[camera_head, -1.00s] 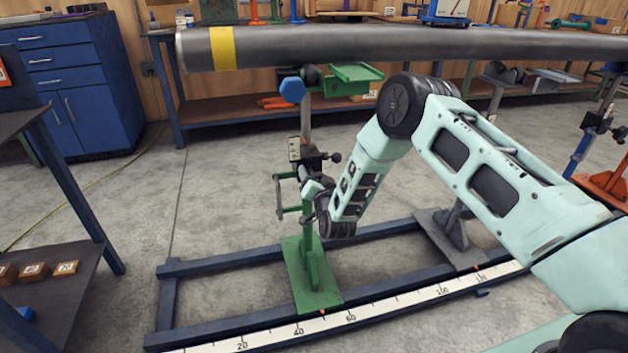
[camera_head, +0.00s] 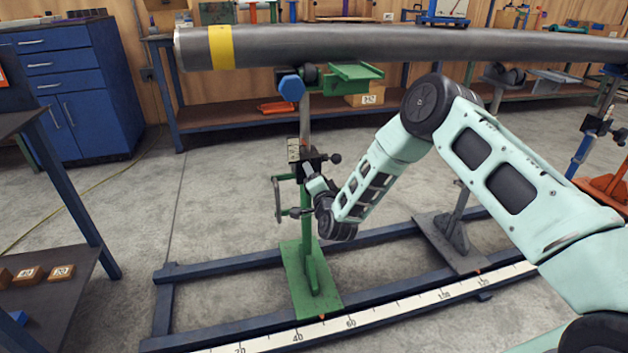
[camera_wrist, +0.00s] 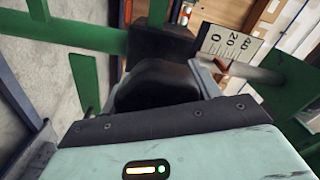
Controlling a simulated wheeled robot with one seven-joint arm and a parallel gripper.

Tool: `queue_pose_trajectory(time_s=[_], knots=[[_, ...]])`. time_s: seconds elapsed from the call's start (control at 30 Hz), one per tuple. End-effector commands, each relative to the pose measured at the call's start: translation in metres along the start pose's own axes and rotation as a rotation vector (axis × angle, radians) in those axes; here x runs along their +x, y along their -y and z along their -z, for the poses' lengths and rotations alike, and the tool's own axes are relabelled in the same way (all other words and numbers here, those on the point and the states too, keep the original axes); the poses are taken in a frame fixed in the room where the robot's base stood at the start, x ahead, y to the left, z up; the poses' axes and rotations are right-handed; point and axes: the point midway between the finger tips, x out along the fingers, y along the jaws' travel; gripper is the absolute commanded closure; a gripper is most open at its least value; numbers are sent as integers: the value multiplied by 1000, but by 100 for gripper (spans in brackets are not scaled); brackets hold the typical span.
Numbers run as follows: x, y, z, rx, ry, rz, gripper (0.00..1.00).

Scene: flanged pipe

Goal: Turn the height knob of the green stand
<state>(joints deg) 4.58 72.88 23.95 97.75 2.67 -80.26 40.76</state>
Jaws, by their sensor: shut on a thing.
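The green stand (camera_head: 307,262) stands upright on the blue floor frame, with its grey post under the pipe. My gripper (camera_head: 308,172) is at the stand's mid-height, at the black clamp (camera_head: 312,157) on the post. It is shut on what appears to be the height knob, which the fingers mostly hide. In the wrist view, a dark rounded part (camera_wrist: 160,85) sits in front of my gripper, with a grey finger beside it. A white scale plate (camera_wrist: 228,45) with an orange pointer shows behind.
The grey pipe (camera_head: 400,44) with a yellow band rests above the stand. A green crank frame (camera_head: 279,198) is close on the gripper's left. The blue floor frame (camera_head: 220,263) and white ruler (camera_head: 400,312) lie below. A grey stand (camera_head: 452,238) is to the right.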

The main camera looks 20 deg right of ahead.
Motion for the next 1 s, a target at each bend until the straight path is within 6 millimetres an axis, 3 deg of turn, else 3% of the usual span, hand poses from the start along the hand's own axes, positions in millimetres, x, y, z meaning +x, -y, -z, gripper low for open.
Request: queue_pose_trajectory(time_s=[0.37,0.4,0.47,0.77,1.0], knots=[[0,-1,0,3,-1,-1,61],[0,-1,0,3,-1,-2,30],[0,-1,0,3,-1,-1,16],[-1,0,0,3,0,-1,16],[-31,1,0,3,3,-3,16]])
